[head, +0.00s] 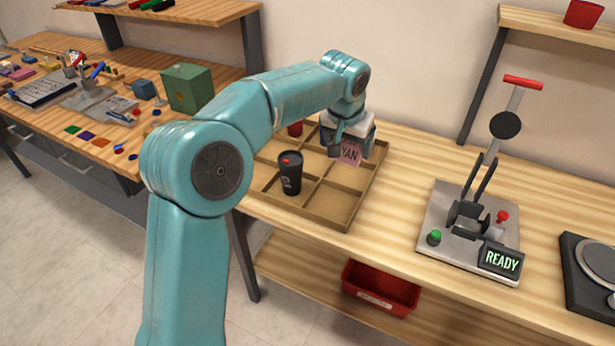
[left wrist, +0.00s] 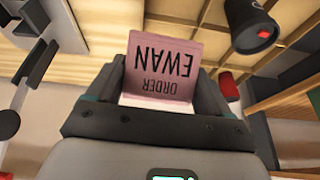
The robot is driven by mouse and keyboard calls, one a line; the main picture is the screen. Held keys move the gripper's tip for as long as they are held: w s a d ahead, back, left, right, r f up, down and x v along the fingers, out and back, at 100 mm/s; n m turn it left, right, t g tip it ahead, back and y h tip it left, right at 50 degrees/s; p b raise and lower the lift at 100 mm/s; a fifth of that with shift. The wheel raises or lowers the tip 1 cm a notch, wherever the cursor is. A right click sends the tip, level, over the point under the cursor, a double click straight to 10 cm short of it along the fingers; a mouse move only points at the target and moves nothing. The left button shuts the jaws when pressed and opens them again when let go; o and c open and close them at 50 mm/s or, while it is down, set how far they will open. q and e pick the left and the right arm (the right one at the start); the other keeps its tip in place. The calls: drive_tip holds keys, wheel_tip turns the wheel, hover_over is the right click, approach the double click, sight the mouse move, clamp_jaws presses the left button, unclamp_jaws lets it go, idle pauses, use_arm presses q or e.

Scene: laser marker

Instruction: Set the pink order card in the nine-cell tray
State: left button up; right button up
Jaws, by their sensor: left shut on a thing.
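The pink order card (head: 350,152) is in my left gripper (head: 348,140), over the back right part of the nine-cell tray (head: 345,222). In the left wrist view the card (left wrist: 165,62) reads "ORDER EWAN", upside down, between the two fingers of the left gripper (left wrist: 165,85). The gripper is shut on the card. I cannot tell whether the card touches the tray. A black cup (head: 290,175) stands in a cell at the tray's left; it also shows in the left wrist view (left wrist: 250,25). My right gripper is in neither view.
A red item (head: 295,129) shows at the tray's back, partly behind my arm. A lever press (head: 470,215) with a "READY" display stands to the right. A red bin (head: 380,288) sits on the shelf below. A cluttered bench with a green box (head: 188,88) is at left.

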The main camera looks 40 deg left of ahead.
use_arm(q)
drive_tip(key=a, duration=0.1)
drive_tip(key=a+b, duration=0.1)
drive_tip(key=shift+w+a+r, duration=0.15)
drive_tip(key=shift+a+r, duration=0.2)
drive_tip(key=shift+a, duration=0.05)
drive_tip(key=shift+a+f, duration=0.1)
drive_tip(key=shift+f, duration=0.1)
wheel_tip(320, 180, down, 14)
drive_tip(key=b, duration=0.3)
drive_tip(key=shift+w, duration=0.1)
wheel_tip(320, 180, down, 5)
drive_tip(key=shift+b, duration=0.35)
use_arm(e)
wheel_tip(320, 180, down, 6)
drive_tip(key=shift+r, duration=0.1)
